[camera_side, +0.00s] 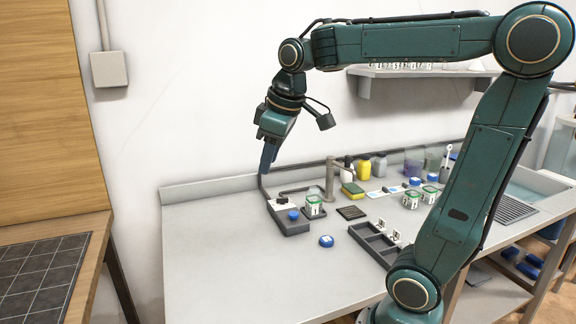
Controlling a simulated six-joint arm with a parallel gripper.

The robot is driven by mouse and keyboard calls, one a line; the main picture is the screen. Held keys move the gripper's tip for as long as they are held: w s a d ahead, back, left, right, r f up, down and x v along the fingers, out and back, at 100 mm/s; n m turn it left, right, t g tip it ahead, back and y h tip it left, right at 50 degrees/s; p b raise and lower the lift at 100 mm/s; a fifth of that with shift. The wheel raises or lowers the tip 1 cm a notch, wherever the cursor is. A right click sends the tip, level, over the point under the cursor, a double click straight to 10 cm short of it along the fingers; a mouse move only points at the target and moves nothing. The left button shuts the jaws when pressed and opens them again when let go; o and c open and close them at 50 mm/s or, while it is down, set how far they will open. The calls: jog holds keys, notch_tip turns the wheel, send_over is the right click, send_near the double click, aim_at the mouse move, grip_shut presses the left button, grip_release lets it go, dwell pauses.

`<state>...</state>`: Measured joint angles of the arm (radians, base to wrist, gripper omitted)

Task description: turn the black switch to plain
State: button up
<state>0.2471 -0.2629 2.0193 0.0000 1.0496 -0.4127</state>
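A dark grey box (289,222) lies on the grey bench. On its top is a small black switch (282,199) beside a white patch, and a blue knob (293,214) nearer the front. The switch is too small to tell which way it points. My gripper (267,172) hangs above and slightly left of the box, pointing down, apart from it. From this side its fingers overlap, so I cannot tell whether they are open or shut. Nothing shows held in it.
A blue lid (326,241) lies in front. A dark divided tray (372,245) is further right. The bench's left front (215,265) is clear.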

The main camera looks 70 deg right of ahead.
jog(key=w+d+n+g, duration=0.1)
jog(key=w+d, duration=0.6)
jog(key=n+g+y, duration=0.1)
jog(key=n+g, duration=0.2)
send_over(282, 201)
jog(key=d, duration=0.1)
notch_tip(282, 201, down, 14)
jog(key=shift+s, duration=0.25)
jog(key=shift+f, duration=0.1)
notch_tip(282, 201, down, 14)
jog(key=shift+r, duration=0.25)
grip_shut()
